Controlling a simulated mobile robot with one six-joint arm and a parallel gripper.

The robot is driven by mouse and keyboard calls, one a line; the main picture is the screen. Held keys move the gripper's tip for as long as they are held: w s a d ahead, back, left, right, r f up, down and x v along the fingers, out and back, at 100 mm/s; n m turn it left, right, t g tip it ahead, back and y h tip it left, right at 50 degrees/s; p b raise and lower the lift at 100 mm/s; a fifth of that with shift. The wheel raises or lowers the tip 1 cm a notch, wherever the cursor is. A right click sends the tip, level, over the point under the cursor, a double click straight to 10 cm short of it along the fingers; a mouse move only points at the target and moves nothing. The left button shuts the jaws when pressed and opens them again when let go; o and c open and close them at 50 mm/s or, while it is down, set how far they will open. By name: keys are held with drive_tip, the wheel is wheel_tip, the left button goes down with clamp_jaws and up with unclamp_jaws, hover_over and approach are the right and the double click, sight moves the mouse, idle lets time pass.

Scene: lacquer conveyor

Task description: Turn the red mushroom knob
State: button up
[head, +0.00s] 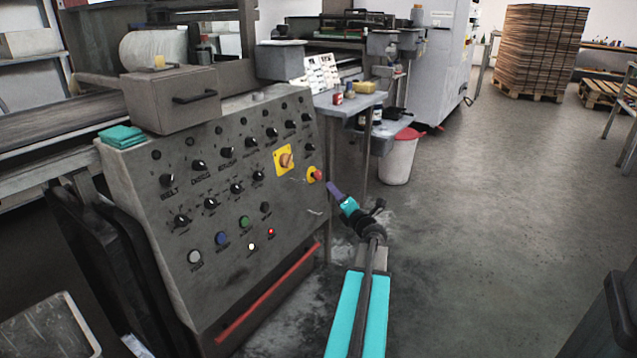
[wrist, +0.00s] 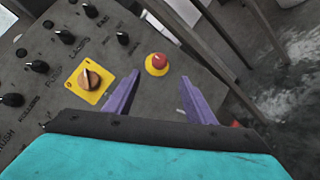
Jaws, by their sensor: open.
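The red mushroom knob (head: 318,175) stands out from a yellow round plate near the right edge of the grey control panel (head: 150,185). In the wrist view the knob (wrist: 159,60) lies ahead of my gripper (wrist: 157,88), beyond the fingertips and roughly between their lines. My gripper (head: 331,184) is open, with two purple fingers and nothing between them. In the head view its fingertips are just right of and slightly below the knob, apart from it in the wrist view.
An orange rotary switch on a yellow square plate (head: 284,159) sits left of the knob. Several black knobs and coloured buttons cover the panel. A small table (head: 345,105) and a white bin with a red lid (head: 401,158) stand behind.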

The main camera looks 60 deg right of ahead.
sight(320, 176)
drive_tip(key=shift+w, duration=0.1)
idle(0.3)
drive_tip(key=shift+b+x, duration=2.1)
drive_tip(key=shift+x, duration=4.75)
drive_tip(key=shift+d, duration=0.1)
drive_tip(key=c, duration=1)
